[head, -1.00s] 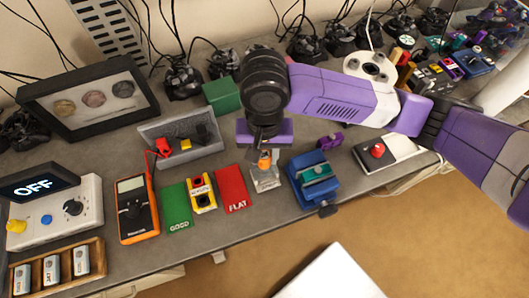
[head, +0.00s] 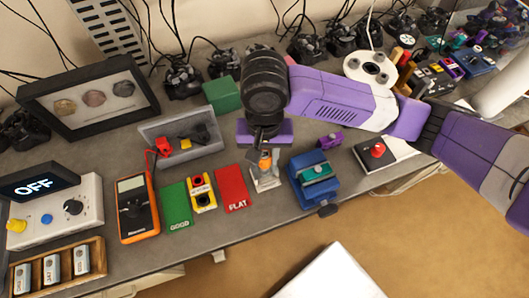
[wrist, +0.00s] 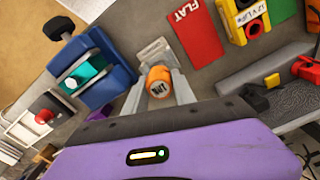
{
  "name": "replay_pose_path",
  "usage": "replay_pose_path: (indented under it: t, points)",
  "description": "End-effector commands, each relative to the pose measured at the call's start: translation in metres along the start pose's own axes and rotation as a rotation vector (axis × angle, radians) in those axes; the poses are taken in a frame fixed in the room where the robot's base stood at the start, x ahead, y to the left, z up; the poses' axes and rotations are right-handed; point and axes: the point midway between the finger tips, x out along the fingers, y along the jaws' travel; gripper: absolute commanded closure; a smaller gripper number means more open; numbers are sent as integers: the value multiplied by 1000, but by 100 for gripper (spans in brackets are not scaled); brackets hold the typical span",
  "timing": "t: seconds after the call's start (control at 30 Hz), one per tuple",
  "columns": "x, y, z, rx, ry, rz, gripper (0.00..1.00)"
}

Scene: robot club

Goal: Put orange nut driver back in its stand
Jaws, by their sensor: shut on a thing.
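The orange nut driver (head: 264,162) shows as a short orange handle end below my wrist in the head view. A pale grey stand (wrist: 154,50) shows just beyond the handle in the wrist view, and low under the gripper in the head view (head: 267,183). The driver's shaft is hidden, so I cannot tell whether it is in the stand or above it.
A blue vise (head: 314,178) stands close to the right of the stand. A red FLAT mat (head: 232,189) lies to its left, then a yellow block (head: 202,193) and a green GOOD mat (head: 175,207). A grey bin (head: 180,150) is behind. The table's front edge is near.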

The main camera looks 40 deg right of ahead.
Motion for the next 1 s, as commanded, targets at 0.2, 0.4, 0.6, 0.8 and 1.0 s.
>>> replay_pose_path:
  t: [0.2,0.4,0.6,0.8,1.0]
  points:
    - [3,0,0,1,-1,0,100]
    - [4,0,0,0,0,0,100]
    - [4,0,0,0,0,0,100]
    - [7,0,0,1,-1,0,100]
    - [11,0,0,1,-1,-1,100]
